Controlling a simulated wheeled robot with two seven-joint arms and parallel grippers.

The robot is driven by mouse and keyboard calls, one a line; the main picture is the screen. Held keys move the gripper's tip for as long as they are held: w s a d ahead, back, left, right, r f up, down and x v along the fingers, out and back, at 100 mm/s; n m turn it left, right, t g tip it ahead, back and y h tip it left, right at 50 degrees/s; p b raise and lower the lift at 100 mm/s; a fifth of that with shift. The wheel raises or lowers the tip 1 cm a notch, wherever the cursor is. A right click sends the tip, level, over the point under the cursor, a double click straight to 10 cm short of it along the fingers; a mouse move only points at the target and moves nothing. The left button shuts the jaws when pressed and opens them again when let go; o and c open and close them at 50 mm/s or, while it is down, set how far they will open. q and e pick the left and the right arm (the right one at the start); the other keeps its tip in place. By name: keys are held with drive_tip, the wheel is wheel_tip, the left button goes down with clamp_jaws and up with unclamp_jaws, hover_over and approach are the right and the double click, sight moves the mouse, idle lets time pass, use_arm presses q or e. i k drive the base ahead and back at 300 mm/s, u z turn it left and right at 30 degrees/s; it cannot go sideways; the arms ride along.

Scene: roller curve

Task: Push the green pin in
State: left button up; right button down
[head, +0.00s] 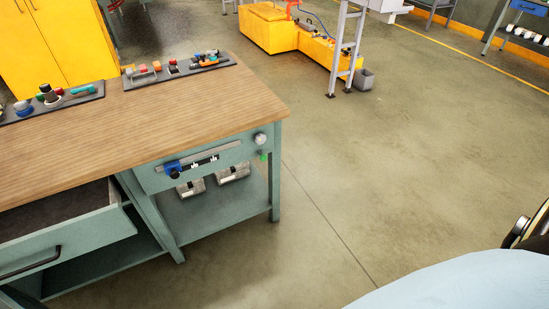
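The small green pin (263,155) shows at the right end of the workbench's front panel, just below a round pale knob (260,138). It is too small for me to tell how far it sticks out. Neither of my grippers shows in the head view, so I cannot see their fingers or whether they hold anything.
The wood-topped workbench (150,130) has an open drawer (70,235) jutting out at the left. A metal rail with a blue slider (173,168) is on its front. Tool trays lie on top. The floor (400,170) to the right is clear.

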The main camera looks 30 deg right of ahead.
sight(263, 157)
drive_tip(key=z, duration=1.55)
drive_tip(key=i, duration=0.75)
drive_tip(key=u, duration=1.9)
